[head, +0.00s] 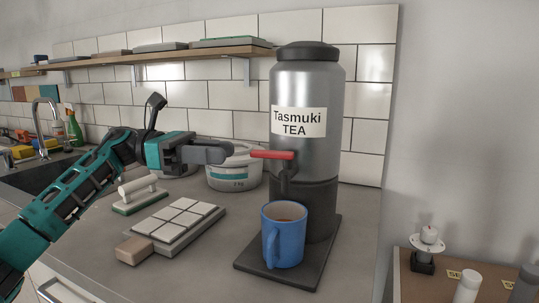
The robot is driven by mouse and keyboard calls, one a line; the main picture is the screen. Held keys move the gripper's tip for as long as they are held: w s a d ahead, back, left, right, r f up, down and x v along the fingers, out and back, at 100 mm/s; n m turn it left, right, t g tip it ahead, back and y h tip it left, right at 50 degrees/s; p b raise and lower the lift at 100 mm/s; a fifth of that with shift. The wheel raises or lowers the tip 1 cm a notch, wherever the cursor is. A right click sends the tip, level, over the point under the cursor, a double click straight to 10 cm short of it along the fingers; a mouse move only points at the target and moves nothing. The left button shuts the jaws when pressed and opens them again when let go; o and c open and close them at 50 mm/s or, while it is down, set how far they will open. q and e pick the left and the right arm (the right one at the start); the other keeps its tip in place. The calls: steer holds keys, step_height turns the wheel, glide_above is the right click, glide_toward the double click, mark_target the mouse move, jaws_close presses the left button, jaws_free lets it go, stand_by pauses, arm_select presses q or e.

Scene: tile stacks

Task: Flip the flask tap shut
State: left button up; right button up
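A tall grey flask (307,88) labelled "Tasmuki TEA" stands on a dark base at the right of the counter. Its tap has a red lever (272,155) pointing left above a dark spout (286,181). A blue mug (284,238) with brown liquid in it stands under the spout on a dark tray (318,262). My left gripper (230,152) is just left of the lever, its fingers pointing at it. The fingers look close together, but I cannot tell their opening or whether they touch the lever. My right gripper is out of view.
A white tub (236,174) stands behind my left gripper. A board of white tiles (178,222), a tan block (134,250) and a white-handled float (140,195) lie on the counter. A shelf (150,60) runs along the wall. A sink is at the left.

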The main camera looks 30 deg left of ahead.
mark_target(251, 154)
arm_select(q)
steer(key=x, duration=0.9)
steer(key=shift+w+d+p, duration=0.15)
steer(key=shift+d+p, duration=0.15)
steer(key=shift+c, duration=0.2)
jaws_close()
